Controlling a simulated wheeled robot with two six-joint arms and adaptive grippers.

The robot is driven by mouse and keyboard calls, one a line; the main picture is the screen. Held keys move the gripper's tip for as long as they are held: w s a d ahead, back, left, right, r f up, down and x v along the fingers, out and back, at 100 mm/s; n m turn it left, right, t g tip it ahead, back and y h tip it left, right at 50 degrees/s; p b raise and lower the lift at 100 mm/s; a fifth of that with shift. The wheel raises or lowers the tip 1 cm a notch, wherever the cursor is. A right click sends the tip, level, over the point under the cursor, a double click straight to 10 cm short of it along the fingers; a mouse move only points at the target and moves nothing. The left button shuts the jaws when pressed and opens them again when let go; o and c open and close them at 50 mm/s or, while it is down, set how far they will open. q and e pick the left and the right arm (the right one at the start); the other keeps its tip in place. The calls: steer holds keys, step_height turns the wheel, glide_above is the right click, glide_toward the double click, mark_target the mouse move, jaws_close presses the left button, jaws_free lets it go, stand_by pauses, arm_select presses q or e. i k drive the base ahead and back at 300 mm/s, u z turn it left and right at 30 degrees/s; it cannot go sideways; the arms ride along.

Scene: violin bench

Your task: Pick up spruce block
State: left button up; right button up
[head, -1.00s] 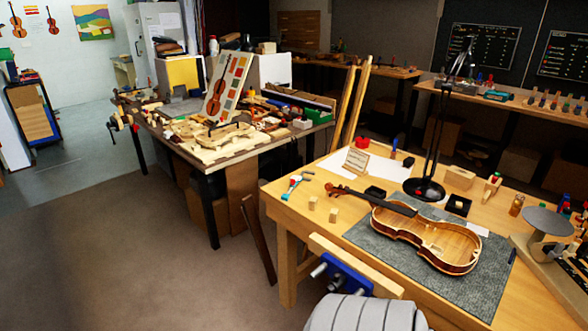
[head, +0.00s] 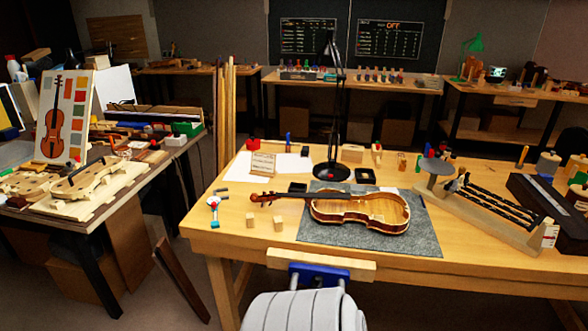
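Two small pale wooden blocks stand on the near left part of the workbench, left of the grey mat. One block (head: 250,219) is farther left, and the other block (head: 278,224) is just right of it and slightly nearer. They stand apart, and I cannot tell from the picture which is spruce. A larger pale block (head: 352,153) lies at the back of the bench, behind the black lamp base. Neither of my grippers shows in the head view.
A violin (head: 360,210) lies on the grey mat (head: 420,235). A black lamp (head: 331,171) stands behind it. A small clamp-like tool (head: 214,208) lies left of the blocks. A blue vise (head: 319,272) is on the front edge, with a grey ribbed object (head: 305,312) before it.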

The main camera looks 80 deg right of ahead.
mark_target(277, 222)
steer(key=z, duration=0.95)
steer(key=i, duration=0.85)
steer(key=z, duration=0.9)
